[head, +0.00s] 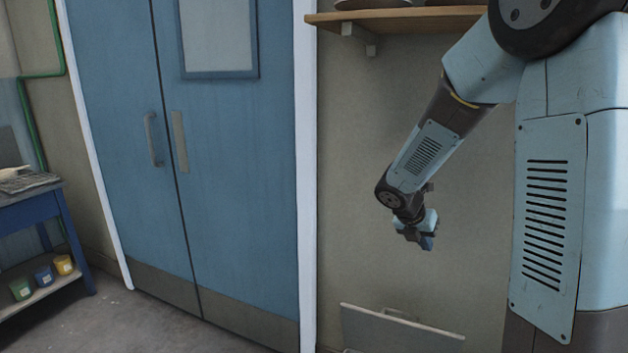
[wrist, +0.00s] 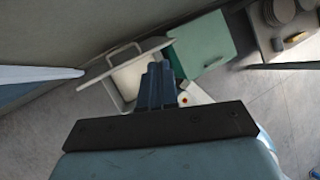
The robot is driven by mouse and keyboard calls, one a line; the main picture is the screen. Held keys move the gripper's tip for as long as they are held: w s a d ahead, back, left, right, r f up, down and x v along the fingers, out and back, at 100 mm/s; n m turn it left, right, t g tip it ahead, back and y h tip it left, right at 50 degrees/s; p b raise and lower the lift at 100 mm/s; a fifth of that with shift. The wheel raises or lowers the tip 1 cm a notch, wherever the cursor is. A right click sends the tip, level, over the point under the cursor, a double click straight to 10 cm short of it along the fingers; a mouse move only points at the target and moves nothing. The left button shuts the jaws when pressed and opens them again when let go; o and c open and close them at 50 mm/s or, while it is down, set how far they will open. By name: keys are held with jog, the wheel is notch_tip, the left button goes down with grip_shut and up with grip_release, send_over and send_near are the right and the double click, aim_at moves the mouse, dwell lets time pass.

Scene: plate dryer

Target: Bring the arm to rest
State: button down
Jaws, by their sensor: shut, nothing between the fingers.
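My gripper (head: 427,243) hangs at the end of my bent arm in the head view, in front of the beige wall and to the right of the blue double door. In the wrist view my gripper (wrist: 158,68) has its blue fingers together, with nothing seen between them. It points down over a light bin with a handle (wrist: 122,98), apart from it as far as I can tell. My arm comes down from the upper right of the head view.
The blue double door (head: 230,150) is shut. A wooden shelf (head: 395,17) is on the wall above. A blue table (head: 30,205) stands at the left, with small pots on its lower shelf. A grey panel (head: 395,332) is low below my gripper. A green box (wrist: 205,48) lies beside the bin.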

jog(key=s+a+r+m+t+y, duration=0.1)
jog(key=s+r+m+y, duration=0.1)
jog(key=s+r+m, duration=0.3)
jog(key=s+a+r+m+t+y, duration=0.1)
jog(key=s+r+m, duration=0.5)
jog(key=s+m, duration=0.6)
jog(key=s+a+r+m+y, duration=0.2)
jog(key=s+r+m, duration=0.3)
jog(key=s+m, duration=0.3)
jog(key=m+y, duration=0.1)
jog(key=m, duration=0.2)
jog(key=shift+s+a+r+m+t, duration=0.2)
jog(key=shift+s+a+m+t, duration=0.1)
jog(key=shift+s+a+t, duration=0.1)
jog(key=shift+s+d, duration=0.1)
jog(key=shift+s, duration=0.05)
